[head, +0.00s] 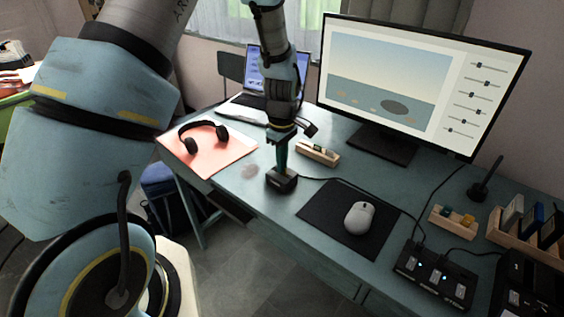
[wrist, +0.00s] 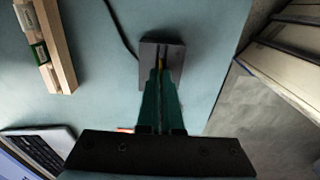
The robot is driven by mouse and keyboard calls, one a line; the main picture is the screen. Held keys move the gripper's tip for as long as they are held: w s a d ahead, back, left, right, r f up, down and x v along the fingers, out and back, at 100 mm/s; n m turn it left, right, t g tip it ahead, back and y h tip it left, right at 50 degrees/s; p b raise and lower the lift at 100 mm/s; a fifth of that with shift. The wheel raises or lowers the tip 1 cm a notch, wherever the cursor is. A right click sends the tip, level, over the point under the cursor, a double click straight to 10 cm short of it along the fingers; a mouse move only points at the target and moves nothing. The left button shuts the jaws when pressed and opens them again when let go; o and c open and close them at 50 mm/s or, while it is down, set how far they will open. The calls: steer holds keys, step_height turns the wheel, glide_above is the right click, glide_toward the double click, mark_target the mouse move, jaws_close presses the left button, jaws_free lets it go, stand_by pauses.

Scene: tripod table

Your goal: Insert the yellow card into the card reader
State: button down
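The black card reader (head: 281,183) sits near the table's front edge, with a cable running from it. It also shows in the wrist view (wrist: 149,78) beneath my fingertips. My gripper (head: 282,164) points down directly over the reader. The fingers hide most of the card and part of the reader. I cannot tell whether the card's lower edge is inside the slot.
A wooden holder (head: 318,153) stands just behind the reader. A mouse (head: 359,217) on a black pad (head: 318,212) lies to the right. Headphones (head: 203,135) rest on a pink sheet to the left. The monitor (head: 420,80) stands behind. Bare tabletop (head: 245,190) lies left of the reader.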

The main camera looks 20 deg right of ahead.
steer(key=shift+f, duration=0.25)
steer(key=c, duration=1)
jaws_free()
steer(key=shift+r, duration=0.1)
step_height(320, 180, up, 11)
steer(key=b, duration=0.2)
steer(key=w+a+r+m, duration=0.2)
steer(key=a+m, duration=0.1)
steer(key=a, duration=1.2)
steer(key=s+a+m, duration=0.2)
steer(key=s+a, duration=0.1)
steer(key=a, duration=0.4)
steer(key=s+a+r+m+t, duration=0.1)
steer(key=s+a+m, duration=0.1)
steer(key=a, duration=0.6)
steer(key=shift+s+r+t, duration=0.2)
steer(key=shift+s+t, duration=0.1)
steer(key=shift+s, duration=0.2)
